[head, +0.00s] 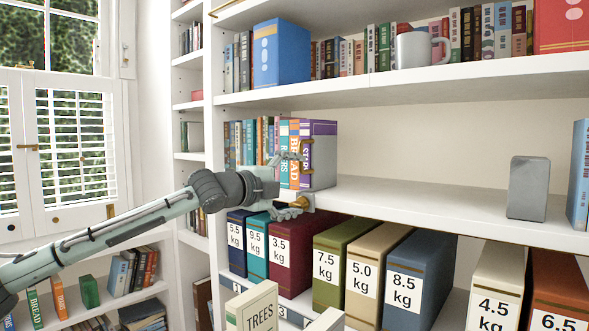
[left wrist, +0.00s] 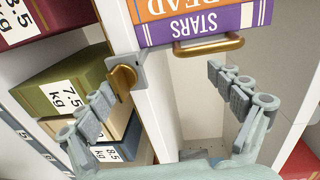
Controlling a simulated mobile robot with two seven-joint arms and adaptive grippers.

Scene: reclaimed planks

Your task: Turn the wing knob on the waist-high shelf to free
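The wing knob (left wrist: 123,82) is brass and sits on a small grey plate on the front edge of the waist-high shelf. In the head view the knob (head: 299,201) is partly hidden by my left gripper (head: 291,186). In the left wrist view my left gripper (left wrist: 162,92) is open, its fingers spread wide with nothing between them. The shelf board (head: 420,205) runs to the right of the knob.
Books stand behind the gripper, with a purple STARS book (left wrist: 196,27) at the end. A brass handle (left wrist: 208,44) is by it, close to the fingers. Weight-labelled binders (head: 335,270) fill the shelf below. A grey block (head: 528,188) stands at right; the shelf between is clear.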

